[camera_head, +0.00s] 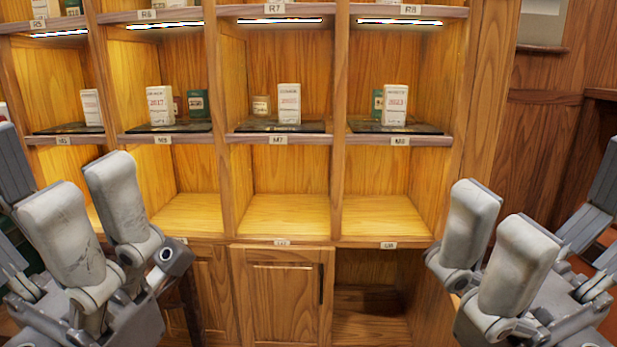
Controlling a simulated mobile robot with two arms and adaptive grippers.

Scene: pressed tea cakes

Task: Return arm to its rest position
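My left gripper (98,222) is at the lower left, in front of the wooden shelf unit. Its two grey fingers stand apart with nothing between them. My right gripper (497,247) is at the lower right, also with its fingers apart and nothing between them. Both grippers point upward in the picture and appear clear of the shelf, though their exact distance from it is hard to tell.
The shelf unit (283,140) has labelled compartments. White tea boxes (160,106), (289,103), (395,105) stand on dark trays (425,128) in the middle row. The lower row (289,213) shows empty. Below are a closed cabinet door (283,300) and an open recess (370,297).

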